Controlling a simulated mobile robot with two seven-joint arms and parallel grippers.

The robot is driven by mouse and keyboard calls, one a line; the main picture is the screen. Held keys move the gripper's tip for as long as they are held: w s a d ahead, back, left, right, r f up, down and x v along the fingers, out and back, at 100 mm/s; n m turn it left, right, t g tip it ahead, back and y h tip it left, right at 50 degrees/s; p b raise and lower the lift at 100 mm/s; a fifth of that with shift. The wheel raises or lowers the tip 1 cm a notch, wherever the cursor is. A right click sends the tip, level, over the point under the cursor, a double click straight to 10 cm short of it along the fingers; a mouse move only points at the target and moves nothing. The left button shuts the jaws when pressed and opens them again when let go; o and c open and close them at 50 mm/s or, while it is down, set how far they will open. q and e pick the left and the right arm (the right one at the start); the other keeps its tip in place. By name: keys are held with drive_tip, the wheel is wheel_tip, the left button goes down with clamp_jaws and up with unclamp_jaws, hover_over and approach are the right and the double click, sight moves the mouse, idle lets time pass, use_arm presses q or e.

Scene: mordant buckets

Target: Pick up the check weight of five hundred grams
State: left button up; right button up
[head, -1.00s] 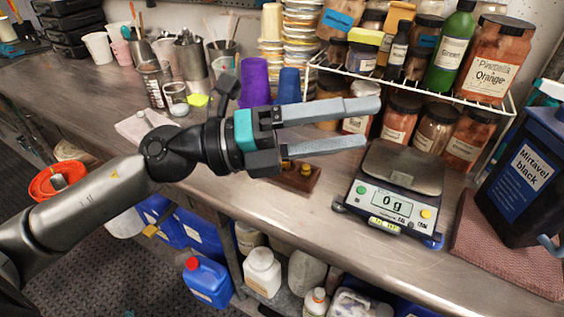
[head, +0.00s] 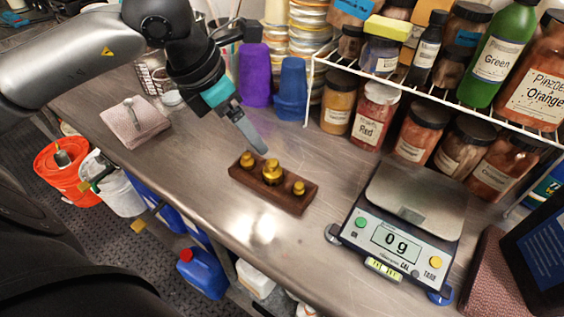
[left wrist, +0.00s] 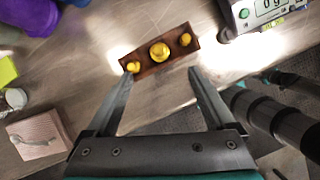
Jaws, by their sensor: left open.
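A dark wooden block (head: 240,175) holds three brass weights on the steel bench. The biggest is the middle weight (head: 272,172); a smaller weight (head: 247,160) stands to its left and another small weight (head: 299,187) to its right. No gram marks are readable. My left gripper (head: 258,146) points down just behind the block's left end. In the left wrist view the gripper (left wrist: 161,71) is open and empty. The block (left wrist: 148,71) lies just beyond its fingertips, with the middle weight (left wrist: 159,52) roughly between their lines. My right gripper is not in view.
A scale (head: 405,245) reading 0 g stands right of the block. A wire shelf (head: 400,85) with jars is behind. A folded cloth (head: 135,122) lies left. The bench in front of the block is clear.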

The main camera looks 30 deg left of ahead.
use_arm(q)
approach(269, 163)
drive_tip(key=d+f, duration=0.1)
drive_tip(key=f, duration=0.1)
drive_tip(key=x, duration=0.4)
drive_tip(key=shift+w+r+b, duration=0.1)
drive_tip(key=shift+w+b, duration=0.05)
drive_tip(key=shift+b, duration=0.15)
drive_tip(key=shift+w+f, duration=0.15)
drive_tip(key=shift+f, duration=0.3)
drive_tip(key=x, duration=0.5)
drive_tip(key=shift+w+a+b, duration=0.15)
drive_tip(key=shift+a+b, duration=0.05)
drive_tip(key=shift+b, duration=0.1)
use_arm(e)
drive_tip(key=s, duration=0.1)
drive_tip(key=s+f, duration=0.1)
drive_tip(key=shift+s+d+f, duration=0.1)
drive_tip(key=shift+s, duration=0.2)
use_arm(q)
drive_tip(key=c, duration=0.3)
clamp_jaws()
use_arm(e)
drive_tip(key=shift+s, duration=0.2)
use_arm(q)
drive_tip(key=shift+r, duration=0.1)
